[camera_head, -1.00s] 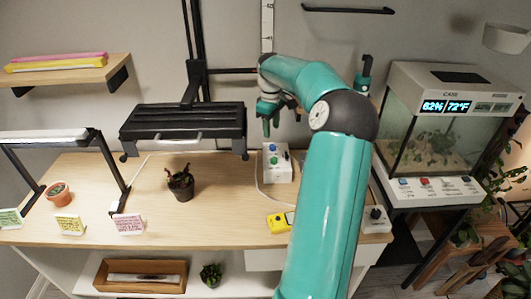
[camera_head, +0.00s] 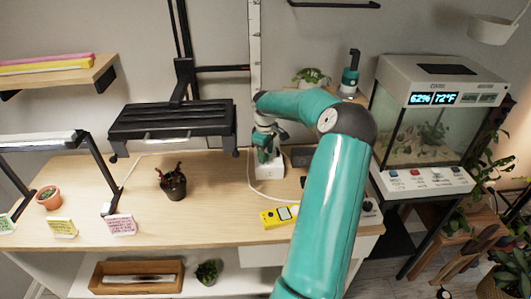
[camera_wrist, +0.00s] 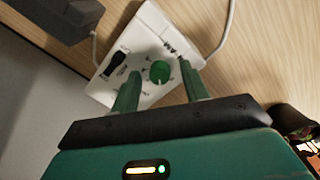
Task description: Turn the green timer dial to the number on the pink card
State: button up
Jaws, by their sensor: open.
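The green dial (camera_wrist: 159,72) sits on the face of a white timer box (camera_wrist: 150,38) in the wrist view. My gripper (camera_wrist: 160,68) is open, with one green finger on each side of the dial. A gap shows between each finger and the dial, and I cannot tell whether the tips reach its height. In the head view my gripper (camera_head: 266,157) is at the white box (camera_head: 268,174) on the wooden bench and hides its dials. The pink card (camera_head: 122,225) stands at the bench's front left; its writing is too small to read.
A black lamp (camera_head: 172,118) overhangs the bench left of my arm. A potted plant (camera_head: 173,184) and a yellow meter (camera_head: 275,216) stand near the box. A white cable (camera_wrist: 228,22) runs beside it. A yellow card (camera_head: 62,228) stands left of the pink one.

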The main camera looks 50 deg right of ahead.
jog(key=shift+w+f, duration=0.15)
jog(key=shift+f, duration=0.1)
jog(key=shift+r, duration=0.1)
jog(key=shift+c, duration=0.7)
jog(key=c, duration=0.9)
jog(key=shift+o, duration=0.2)
